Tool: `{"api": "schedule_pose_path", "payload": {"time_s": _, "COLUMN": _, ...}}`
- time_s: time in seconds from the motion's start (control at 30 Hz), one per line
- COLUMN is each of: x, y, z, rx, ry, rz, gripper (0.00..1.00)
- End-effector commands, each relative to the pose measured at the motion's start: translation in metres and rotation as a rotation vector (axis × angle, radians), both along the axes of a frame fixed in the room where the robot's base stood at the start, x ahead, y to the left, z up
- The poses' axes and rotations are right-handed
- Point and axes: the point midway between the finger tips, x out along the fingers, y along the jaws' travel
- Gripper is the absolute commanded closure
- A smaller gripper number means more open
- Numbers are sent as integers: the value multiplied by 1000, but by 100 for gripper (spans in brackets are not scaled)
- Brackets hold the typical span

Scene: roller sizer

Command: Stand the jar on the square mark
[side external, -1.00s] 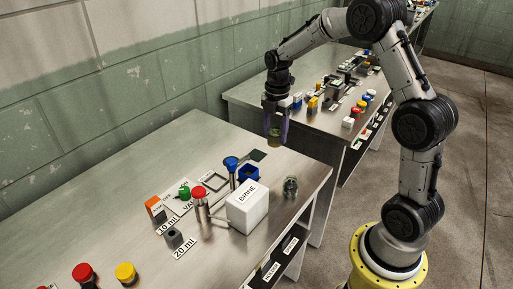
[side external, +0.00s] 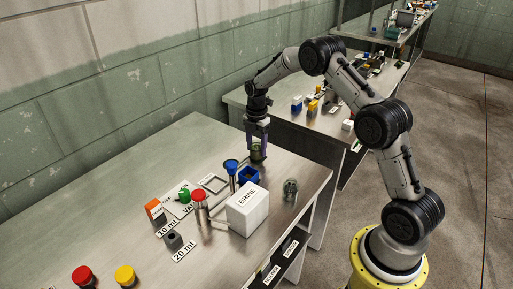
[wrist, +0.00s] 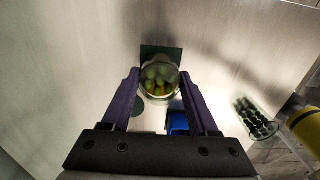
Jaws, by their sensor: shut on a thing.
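My gripper (side external: 258,147) points down over the far right part of the near bench, its fingers shut on a clear jar (side external: 258,155) of green and yellow round things. In the wrist view the jar (wrist: 159,80) is between the fingertips of my gripper (wrist: 160,76). The dark green square mark (wrist: 160,50) shows behind and around the jar's upper side; the jar hides much of it. The jar looks about upright and at or just above the bench top; I cannot tell whether its base touches.
A blue open box (side external: 249,174) and a blue-topped post (side external: 231,166) stand close to the jar. A white BRINE block (side external: 247,209) and another glass jar (side external: 290,190) are nearer the front edge. A dark round mark (wrist: 137,108) lies beside the square. Bare bench lies to the left.

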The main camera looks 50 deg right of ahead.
Motion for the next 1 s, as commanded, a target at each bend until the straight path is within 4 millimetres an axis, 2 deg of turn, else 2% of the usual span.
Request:
{"api": "schedule_pose_path", "payload": {"time_s": 0.4, "x": 0, "y": 0, "z": -8, "rx": -1, "ry": -2, "rz": 0, "gripper": 100}}
{"api": "schedule_pose_path", "payload": {"time_s": 0.43, "x": 0, "y": 0, "z": -8, "rx": 0, "ry": -1, "rz": 0, "gripper": 38}}
{"api": "schedule_pose_path", "payload": {"time_s": 0.57, "x": 0, "y": 0, "z": -8, "rx": -1, "ry": -1, "rz": 0, "gripper": 15}}
{"api": "schedule_pose_path", "payload": {"time_s": 0.6, "x": 0, "y": 0, "z": -8, "rx": 0, "ry": -1, "rz": 0, "gripper": 10}}
{"api": "schedule_pose_path", "payload": {"time_s": 0.87, "x": 0, "y": 0, "z": -8, "rx": -1, "ry": -2, "rz": 0, "gripper": 10}}
{"api": "schedule_pose_path", "payload": {"time_s": 1.0, "x": 1, "y": 0, "z": 0, "rx": -1, "ry": -4, "rz": 0, "gripper": 10}}
